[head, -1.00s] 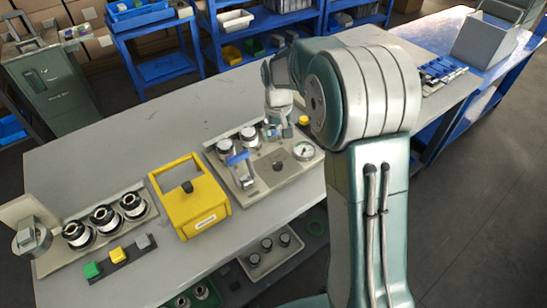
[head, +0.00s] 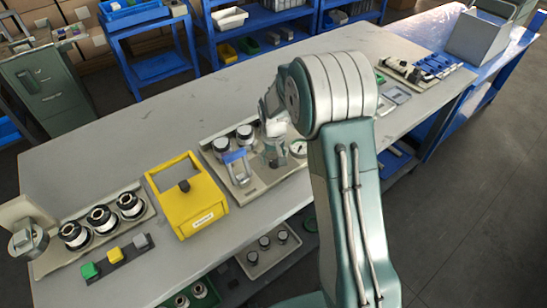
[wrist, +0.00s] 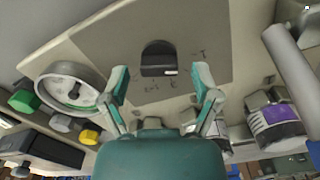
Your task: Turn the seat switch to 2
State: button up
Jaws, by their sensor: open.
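The seat switch looks to be the black knob (wrist: 157,57) on a grey plate (wrist: 205,35) in the wrist view. It has a short white mark at its lower edge, and small dark markings lie around it, too small to read. My gripper (wrist: 160,84) is open and empty, with one teal fingertip at each lower side of the knob; I cannot tell whether they touch it. In the head view my gripper (head: 273,155) is over the beige fixture board (head: 250,191), and the arm end hides the knob there.
A round gauge (wrist: 66,90) lies left of the knob in the wrist view. A purple-labelled cylinder (wrist: 275,115) is at right. A blue-topped clamp (head: 236,162) and a yellow box (head: 188,203) stand left of my gripper in the head view.

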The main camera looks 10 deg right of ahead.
jog(key=shift+c, duration=0.3)
grip_shut()
jog(key=shift+m, duration=0.3)
jog(key=shift+s+d+f+m, duration=0.1)
jog(key=shift+d+m, duration=0.05)
jog(key=shift+m, duration=3.05)
jog(key=shift+o, duration=0.3)
grip_release()
